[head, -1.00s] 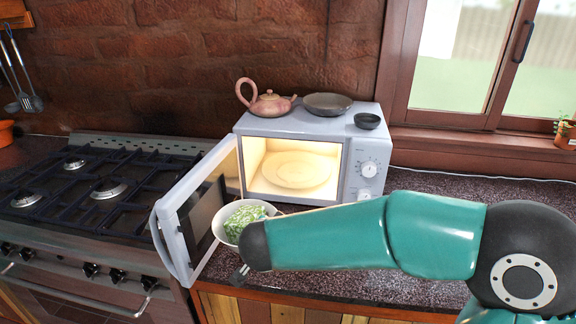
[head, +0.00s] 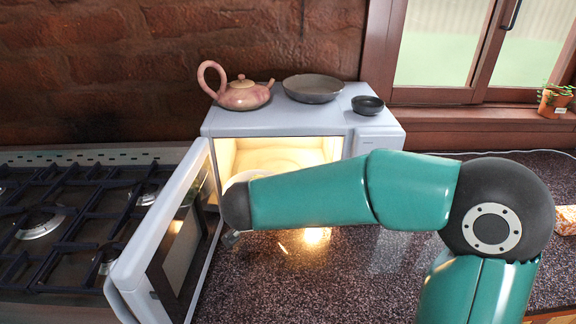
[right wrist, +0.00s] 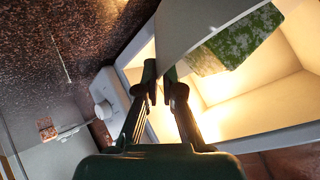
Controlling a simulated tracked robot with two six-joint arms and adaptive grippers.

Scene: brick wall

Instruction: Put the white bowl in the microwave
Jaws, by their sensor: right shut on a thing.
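The white bowl (head: 243,177) is mostly hidden behind my right arm in the head view, at the front of the microwave opening. In the right wrist view the bowl (right wrist: 205,22) is close up and tilted in the picture, with a green and white patterned thing (right wrist: 238,42) in it. My right gripper (right wrist: 160,82) is shut on the bowl's rim. The microwave (head: 270,122) is lit inside, and its door (head: 150,250) stands open to the left. My left gripper is not in view.
A pink teapot (head: 242,95), a grey dish (head: 313,88) and a small dark bowl (head: 367,104) stand on the microwave. A gas stove (head: 60,225) is at the left. The speckled counter (head: 320,285) in front is clear. A potted plant (head: 554,100) stands on the windowsill.

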